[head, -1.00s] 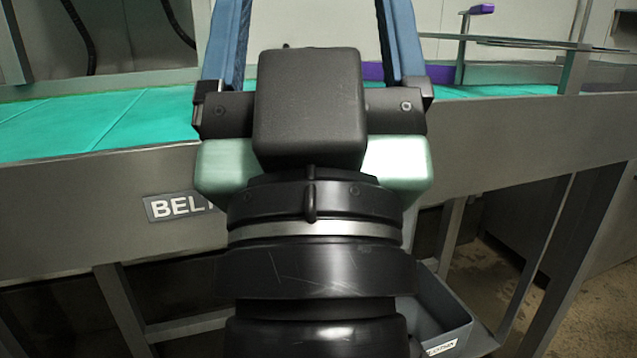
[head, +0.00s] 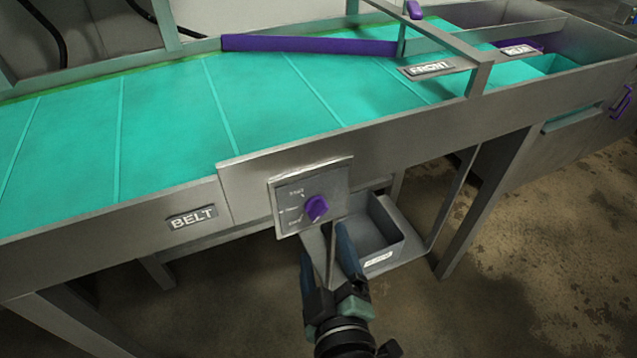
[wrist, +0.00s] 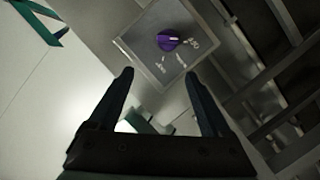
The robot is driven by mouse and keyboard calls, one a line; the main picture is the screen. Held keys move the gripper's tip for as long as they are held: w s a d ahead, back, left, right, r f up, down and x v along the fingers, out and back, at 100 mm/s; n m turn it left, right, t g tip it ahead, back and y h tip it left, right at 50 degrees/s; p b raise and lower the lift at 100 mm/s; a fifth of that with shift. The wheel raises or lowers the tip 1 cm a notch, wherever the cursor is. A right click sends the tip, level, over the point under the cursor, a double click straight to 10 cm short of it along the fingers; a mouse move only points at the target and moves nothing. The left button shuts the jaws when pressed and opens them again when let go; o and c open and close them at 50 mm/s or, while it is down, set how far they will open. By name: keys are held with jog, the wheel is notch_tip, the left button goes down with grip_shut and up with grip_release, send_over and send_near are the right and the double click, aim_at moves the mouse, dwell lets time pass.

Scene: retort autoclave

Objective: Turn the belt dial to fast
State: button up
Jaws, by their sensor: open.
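The belt dial is a purple knob (head: 316,208) on a grey plate (head: 290,192) fixed to the front of the conveyor. Small white labels sit around the left side of the knob; the upper one seems to read fast, the others are too small to read surely. The knob also shows in the wrist view (wrist: 167,40), ahead of my fingers, with its plate (wrist: 150,62) around it. My gripper (head: 325,240) is open and empty, just below and in front of the dial, not touching it. A sign reading BELT (head: 192,217) is left of the dial.
The teal conveyor belt (head: 170,120) runs behind the dial, with a purple bar (head: 310,45) across it. FRONT (head: 430,68) and REAR (head: 517,50) signs are at the right. A grey bin (head: 385,240) stands low behind my gripper. Frame legs stand below.

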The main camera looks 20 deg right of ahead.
aim_at(320, 215)
jog(key=shift+g, duration=0.4)
jog(key=x, duration=0.4)
jog(key=f+x, duration=0.1)
jog(key=x, duration=0.2)
jog(key=p+x, duration=0.1)
jog(key=x, duration=0.3)
jog(key=shift+d+f, duration=0.4)
jog(key=shift+f, duration=0.05)
jog(key=shift+s, duration=0.1)
grip_shut()
